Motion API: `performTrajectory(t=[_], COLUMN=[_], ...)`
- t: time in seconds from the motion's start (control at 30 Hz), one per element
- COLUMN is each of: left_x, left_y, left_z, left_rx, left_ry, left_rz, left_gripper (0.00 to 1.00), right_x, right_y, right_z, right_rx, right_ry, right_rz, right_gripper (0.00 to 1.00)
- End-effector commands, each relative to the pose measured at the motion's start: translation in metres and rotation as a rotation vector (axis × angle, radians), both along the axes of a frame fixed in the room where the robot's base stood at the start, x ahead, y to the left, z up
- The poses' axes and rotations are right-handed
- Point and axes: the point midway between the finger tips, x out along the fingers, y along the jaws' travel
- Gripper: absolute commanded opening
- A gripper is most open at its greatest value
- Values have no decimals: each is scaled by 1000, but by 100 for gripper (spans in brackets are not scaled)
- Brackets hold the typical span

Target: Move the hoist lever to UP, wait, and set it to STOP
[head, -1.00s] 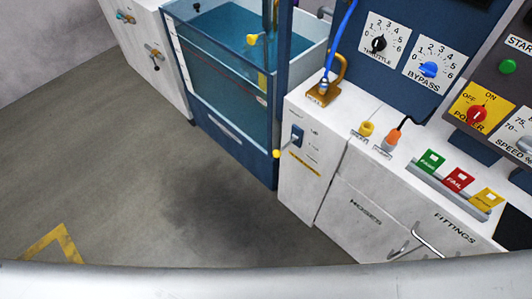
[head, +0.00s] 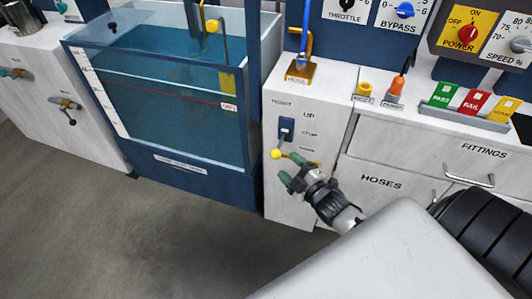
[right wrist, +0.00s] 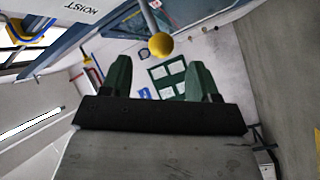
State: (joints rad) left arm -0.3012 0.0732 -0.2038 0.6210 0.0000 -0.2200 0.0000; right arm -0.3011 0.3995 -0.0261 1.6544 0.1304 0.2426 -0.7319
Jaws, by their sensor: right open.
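The hoist lever (head: 276,154) has a yellow ball on a thin rod. The rod comes out of a blue switch plate (head: 286,129) on the white cabinet front, beside the UP, STOP and lower labels. The ball hangs low and left of the plate; I cannot tell exactly which mark the lever stands at. My right gripper (head: 291,169) is open and empty, its green fingertips just below and right of the ball. In the right wrist view the ball (right wrist: 160,45) shows between and just beyond the open fingers (right wrist: 160,75), apparently untouched. My left gripper is not in view.
A water tank (head: 165,100) with a blue frame stands left of the cabinet. A hose fitting (head: 299,70) and coloured PASS and FAIL blocks (head: 474,100) sit on the cabinet top. Drawer handles (head: 470,179) stick out at the right. The floor at left is clear.

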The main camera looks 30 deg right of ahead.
Motion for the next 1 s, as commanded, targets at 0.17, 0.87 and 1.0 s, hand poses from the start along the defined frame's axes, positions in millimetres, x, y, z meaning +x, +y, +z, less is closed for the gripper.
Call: performTrajectory(t=[0.17, 0.87, 1.0], left_x=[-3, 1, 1], left_y=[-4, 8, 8], left_z=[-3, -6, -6], left_rx=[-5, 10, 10], left_ry=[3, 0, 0], left_rz=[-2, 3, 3], left_gripper=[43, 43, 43], right_x=[37, 81, 81], right_y=[4, 10, 10], right_z=[0, -1, -1], right_rx=[2, 3, 3], right_ry=[-3, 2, 2], right_rz=[-1, -1, -1], right_gripper=[61, 56, 35])
